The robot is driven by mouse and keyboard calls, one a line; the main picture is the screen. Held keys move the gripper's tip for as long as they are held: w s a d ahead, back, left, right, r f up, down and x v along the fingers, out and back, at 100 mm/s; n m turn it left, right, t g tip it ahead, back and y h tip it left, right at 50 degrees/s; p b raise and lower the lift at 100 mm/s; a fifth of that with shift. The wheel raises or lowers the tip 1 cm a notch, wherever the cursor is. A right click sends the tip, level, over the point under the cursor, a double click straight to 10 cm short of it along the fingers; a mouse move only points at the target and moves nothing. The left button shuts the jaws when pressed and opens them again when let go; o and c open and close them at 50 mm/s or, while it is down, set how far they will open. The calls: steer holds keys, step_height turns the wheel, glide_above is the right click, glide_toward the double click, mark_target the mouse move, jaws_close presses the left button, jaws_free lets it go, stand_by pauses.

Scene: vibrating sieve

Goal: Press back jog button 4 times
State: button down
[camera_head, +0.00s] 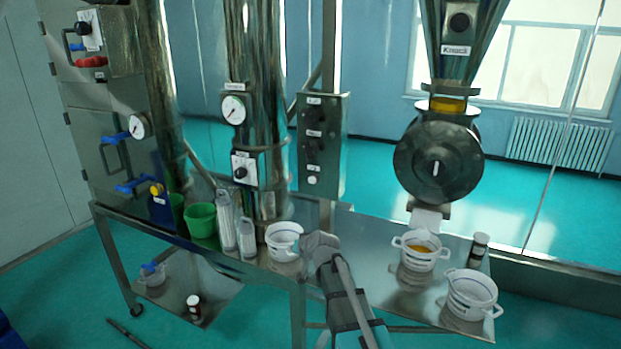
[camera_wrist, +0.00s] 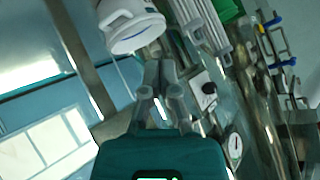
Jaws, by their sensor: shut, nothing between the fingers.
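A metal control box (camera_head: 337,150) with several dark knobs or buttons and a pale button (camera_head: 313,180) at its bottom hangs on a post behind the table. Its small labels are too blurred to read, so I cannot tell which control is the back jog button. My gripper (camera_head: 318,242) is in front of and below the box, over the table beside a white pot. In the wrist view my gripper (camera_wrist: 160,68) is shut and empty, its fingers close together. It does not appear to touch any button.
A white pot (camera_head: 284,240) stands just left of my gripper. Grey-white cylinders (camera_head: 226,220) and a green bucket (camera_head: 201,220) stand at the left. Steel columns rise behind.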

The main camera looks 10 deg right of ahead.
mark_target(308, 180)
steer(key=w+d+r+m+t+h+p, duration=0.1)
steer(key=w+r+m+t, duration=0.1)
steer(key=w+r, duration=0.4)
steer(key=w+d+r+m+t+p, duration=0.2)
steer(key=w+r+t, duration=0.2)
steer(key=w+r, duration=0.2)
steer(key=shift+w+d+h, duration=0.25)
steer(key=shift+w+h, duration=0.15)
steer(key=shift+w, duration=0.25)
steer(key=shift+w+d, duration=0.85)
steer(key=shift+w, duration=0.35)
steer(key=shift+w+d, duration=0.9)
steer(key=shift+w, duration=0.25)
steer(key=shift+w+d, duration=0.85)
steer(key=shift+w, duration=0.35)
steer(key=shift+w+d, duration=0.55)
steer(key=shift+w, duration=0.15)
steer(key=shift+s+a, duration=0.1)
steer(key=shift+s, duration=0.1)
steer(key=shift+s+a, duration=0.45)
steer(key=shift+s, duration=0.15)
